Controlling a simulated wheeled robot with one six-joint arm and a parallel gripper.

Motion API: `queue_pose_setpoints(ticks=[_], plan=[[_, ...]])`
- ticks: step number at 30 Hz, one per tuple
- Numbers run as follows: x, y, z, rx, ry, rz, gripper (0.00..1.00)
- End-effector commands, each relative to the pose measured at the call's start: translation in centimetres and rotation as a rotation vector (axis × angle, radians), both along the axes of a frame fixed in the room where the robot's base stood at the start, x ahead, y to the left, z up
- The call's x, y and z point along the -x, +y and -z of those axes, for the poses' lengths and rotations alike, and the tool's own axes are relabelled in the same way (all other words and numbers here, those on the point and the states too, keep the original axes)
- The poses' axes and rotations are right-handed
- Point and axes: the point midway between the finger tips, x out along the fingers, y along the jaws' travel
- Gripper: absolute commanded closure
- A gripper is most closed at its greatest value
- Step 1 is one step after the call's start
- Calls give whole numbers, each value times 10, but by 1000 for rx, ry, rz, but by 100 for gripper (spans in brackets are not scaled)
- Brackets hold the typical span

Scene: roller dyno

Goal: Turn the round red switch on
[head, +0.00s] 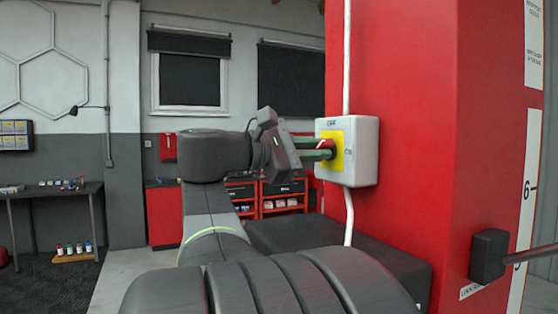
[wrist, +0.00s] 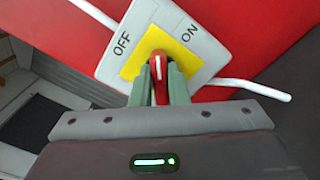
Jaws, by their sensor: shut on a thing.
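The round red switch (wrist: 159,66) sits on a yellow plate (wrist: 133,67) on a pale grey box with OFF and ON labels. In the wrist view, the white mark on its red handle points up the picture, between the OFF and ON labels. My gripper (wrist: 159,82) is shut on the handle, with one green finger on each side. In the head view, my gripper (head: 320,150) reaches the box from the left, and the red switch (head: 333,148) is partly hidden by the fingers.
The grey box (head: 366,151) is fixed to a red pillar (head: 400,60), with white conduit (head: 347,60) above and below. A dark grey block (head: 300,235) lies below my arm. A black bracket with a bar (head: 490,255) juts out at the right.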

Motion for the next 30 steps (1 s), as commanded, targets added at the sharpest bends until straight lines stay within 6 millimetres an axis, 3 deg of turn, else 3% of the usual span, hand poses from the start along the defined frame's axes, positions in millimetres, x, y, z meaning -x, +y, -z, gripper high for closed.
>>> queue_pose_setpoints(ticks=[18,30], plan=[[1,0,6,-184,-508,1,100],[1,-1,5,-241,-665,1,100]])
